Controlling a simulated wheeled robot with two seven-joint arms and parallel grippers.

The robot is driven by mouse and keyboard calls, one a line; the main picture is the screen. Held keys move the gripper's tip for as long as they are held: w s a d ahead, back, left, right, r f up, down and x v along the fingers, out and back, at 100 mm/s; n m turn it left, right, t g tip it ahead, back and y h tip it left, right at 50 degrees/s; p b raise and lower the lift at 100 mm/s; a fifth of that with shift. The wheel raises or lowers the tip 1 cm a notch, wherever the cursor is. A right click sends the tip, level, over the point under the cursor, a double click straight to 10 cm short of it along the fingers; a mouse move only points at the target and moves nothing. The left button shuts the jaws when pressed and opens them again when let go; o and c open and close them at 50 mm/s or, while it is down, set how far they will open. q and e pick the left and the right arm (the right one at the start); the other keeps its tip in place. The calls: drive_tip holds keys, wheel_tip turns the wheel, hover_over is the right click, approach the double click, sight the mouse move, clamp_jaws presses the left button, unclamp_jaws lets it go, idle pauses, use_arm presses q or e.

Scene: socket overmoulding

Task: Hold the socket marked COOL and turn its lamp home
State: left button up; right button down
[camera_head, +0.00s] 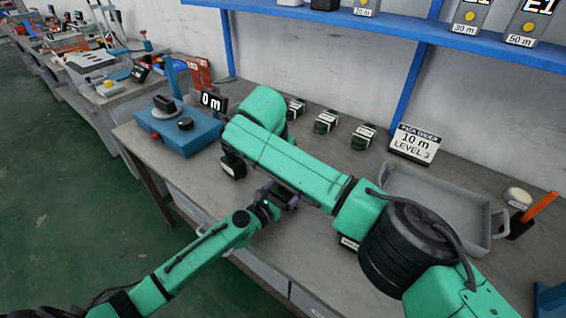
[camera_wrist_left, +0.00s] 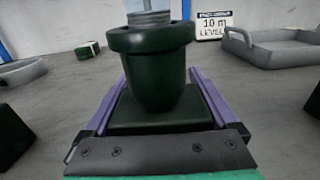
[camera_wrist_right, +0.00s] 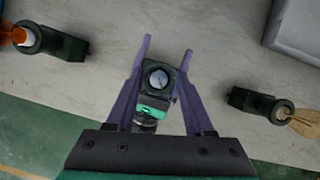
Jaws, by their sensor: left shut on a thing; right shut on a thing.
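My left gripper (camera_wrist_left: 157,88) is shut on a dark green socket (camera_wrist_left: 152,75), which stands upright between the purple fingers. No COOL label is readable on it. A grey threaded lamp base (camera_wrist_left: 150,17) shows at the socket's mouth; how deep it sits cannot be told. In the right wrist view, my right gripper (camera_wrist_right: 163,52) is shut on the lamp (camera_wrist_right: 158,80), seen end-on as a pale round face over the dark socket. In the head view my left gripper (camera_head: 277,197) is low over the bench, and my right arm hides the right gripper, lamp and held socket.
More dark green sockets (camera_head: 326,122) stand along the back of the bench and one (camera_head: 233,165) at left. In the right wrist view two nearby sockets (camera_wrist_right: 60,42) (camera_wrist_right: 250,102) carry other parts. A blue box (camera_head: 178,130) is left; a grey tray (camera_head: 478,238) is right.

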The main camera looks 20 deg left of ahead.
drive_tip(key=shift+a+r+m, duration=0.1)
drive_tip(key=shift+r+m, duration=0.1)
drive_tip(key=shift+m, duration=0.4)
drive_tip(key=shift+c, duration=1.3)
unclamp_jaws()
drive_tip(key=v, duration=1.2)
drive_tip(key=shift+a, duration=0.1)
